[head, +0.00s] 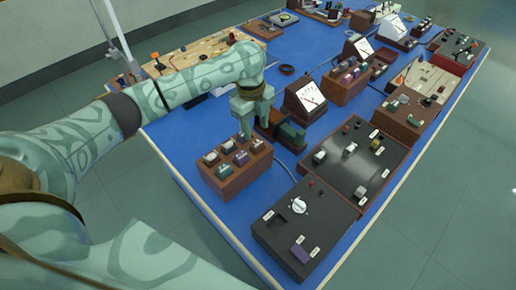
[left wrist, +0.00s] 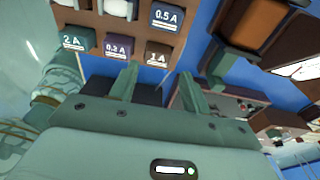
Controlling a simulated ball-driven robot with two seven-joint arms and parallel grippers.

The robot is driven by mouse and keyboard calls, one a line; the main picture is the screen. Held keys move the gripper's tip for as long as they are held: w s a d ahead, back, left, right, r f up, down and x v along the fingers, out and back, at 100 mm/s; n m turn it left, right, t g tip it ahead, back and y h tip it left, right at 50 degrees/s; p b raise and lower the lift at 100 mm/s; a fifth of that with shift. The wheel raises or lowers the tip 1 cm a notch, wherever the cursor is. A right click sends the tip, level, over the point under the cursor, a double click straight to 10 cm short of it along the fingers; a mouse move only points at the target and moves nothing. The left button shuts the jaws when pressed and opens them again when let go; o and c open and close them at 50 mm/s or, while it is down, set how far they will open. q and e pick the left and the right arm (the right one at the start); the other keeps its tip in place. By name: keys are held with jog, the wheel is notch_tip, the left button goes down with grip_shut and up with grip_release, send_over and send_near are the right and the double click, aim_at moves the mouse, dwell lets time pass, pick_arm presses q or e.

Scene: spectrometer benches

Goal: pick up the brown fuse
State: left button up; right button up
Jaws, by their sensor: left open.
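The brown fuse (left wrist: 158,53), labelled 1 A, sits in a corner slot of the wooden fuse rack (left wrist: 133,32). My left gripper (head: 246,134) points down over the rack's far right end. In the left wrist view my left gripper (left wrist: 159,72) is open and empty, its fingertips on either side of the brown fuse's line. I cannot tell the height between them. My right gripper is not in view.
The rack also holds a purple 0.2 A fuse (left wrist: 117,47), a teal 2 A fuse (left wrist: 77,39), a blue 0.5 A fuse (left wrist: 166,17) and white ones. A green-topped block (head: 291,135) stands close right of the gripper. Dark panels (head: 345,165) fill the table's right side.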

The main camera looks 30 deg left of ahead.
aim_at(257, 143)
pick_arm(q)
jog(key=shift+s+d+f, duration=0.1)
jog(key=shift+s+f, duration=0.05)
jog(key=shift+f, duration=0.3)
jog(key=f, duration=0.1)
jog(key=f+b, duration=0.1)
jog(key=f, duration=0.1)
jog(key=f+b, duration=0.1)
jog(key=shift+s+d+f, duration=0.1)
jog(key=shift+d+f, duration=0.05)
jog(key=shift+d, duration=0.1)
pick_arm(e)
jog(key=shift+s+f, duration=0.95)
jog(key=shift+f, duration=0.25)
pick_arm(q)
jog(key=shift+c, duration=0.4)
jog(key=c, duration=0.7)
jog(key=shift+r, duration=0.2)
